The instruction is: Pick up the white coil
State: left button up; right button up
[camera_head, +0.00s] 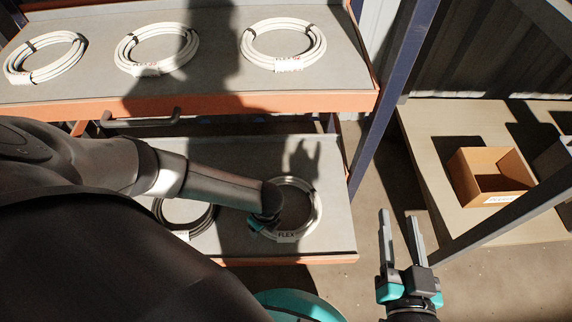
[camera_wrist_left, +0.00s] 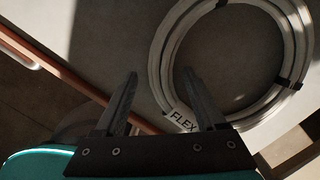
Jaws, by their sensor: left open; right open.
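A white coil (camera_head: 317,212) with a FLEX label lies flat on the lower shelf; the left wrist view shows it at the upper right (camera_wrist_left: 159,66), bound with dark ties. My left gripper (camera_wrist_left: 160,82) is open, and its fingers point towards the coil's label side. The right finger overlaps the label in that view; I cannot tell whether they touch. In the head view my left arm hides part of the coil, and the left fingers are hidden. My right gripper (camera_head: 402,232) is open and empty, right of the shelf.
Three more white coils, left (camera_head: 44,76), middle (camera_head: 156,70) and right (camera_head: 283,64), lie on the upper shelf (camera_head: 340,80). A dark coil (camera_head: 205,222) lies left on the lower shelf (camera_head: 335,238). A blue post (camera_head: 380,125) and a table with a cardboard box (camera_head: 465,180) stand right.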

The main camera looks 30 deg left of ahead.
pick_arm(q)
jog(key=shift+f, duration=0.1)
grip_shut()
dwell(0.7)
dwell(0.8)
